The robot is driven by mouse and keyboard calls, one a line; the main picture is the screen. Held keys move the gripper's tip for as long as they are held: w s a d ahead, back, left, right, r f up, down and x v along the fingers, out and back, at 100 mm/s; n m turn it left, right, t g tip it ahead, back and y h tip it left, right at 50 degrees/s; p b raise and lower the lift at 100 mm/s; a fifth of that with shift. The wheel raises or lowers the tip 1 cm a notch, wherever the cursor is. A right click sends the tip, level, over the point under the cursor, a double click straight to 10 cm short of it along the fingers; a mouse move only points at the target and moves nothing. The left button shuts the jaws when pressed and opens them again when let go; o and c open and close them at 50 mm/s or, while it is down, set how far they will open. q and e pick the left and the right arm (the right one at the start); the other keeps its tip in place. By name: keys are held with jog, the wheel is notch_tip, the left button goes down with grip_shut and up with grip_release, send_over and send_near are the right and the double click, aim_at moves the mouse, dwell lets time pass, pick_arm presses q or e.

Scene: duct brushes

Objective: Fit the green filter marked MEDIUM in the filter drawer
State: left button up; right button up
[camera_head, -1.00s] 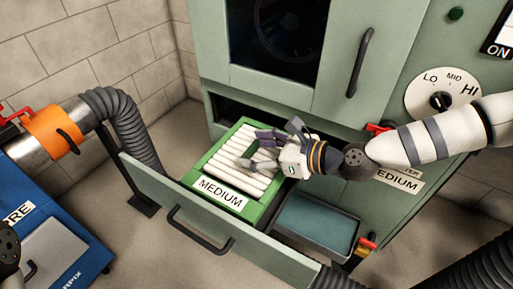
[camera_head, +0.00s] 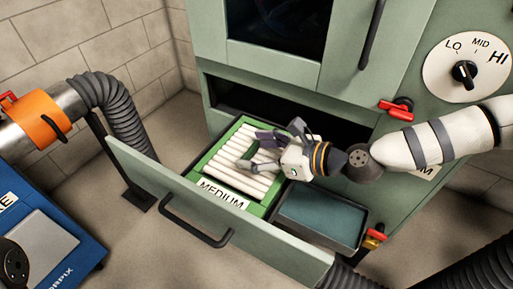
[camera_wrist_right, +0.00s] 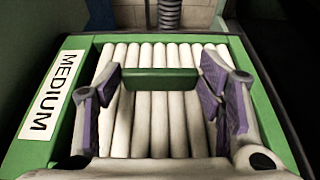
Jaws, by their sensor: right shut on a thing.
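The green filter (camera_head: 228,181), with white pleats and a MEDIUM label, is at the left part of the pulled-out filter drawer (camera_head: 265,243). The lower edge of its label is cut off by the top of the drawer front. My right gripper (camera_head: 258,150) is over the filter. In the right wrist view it is shut on the green bar handle (camera_wrist_right: 160,79) across the pleats of the filter. I cannot tell whether the filter rests on the drawer floor. My left gripper is not in view.
A grey-rimmed tray with a blue inside (camera_head: 320,220) is to the right of the filter. The green cabinet (camera_head: 420,60) stands behind, with a dial (camera_head: 465,70) and a red lever (camera_head: 397,109). A corrugated hose (camera_head: 120,115) and a blue machine (camera_head: 60,250) are at the left.

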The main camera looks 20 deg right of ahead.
dwell(0.4)
jog(key=o, duration=1.5)
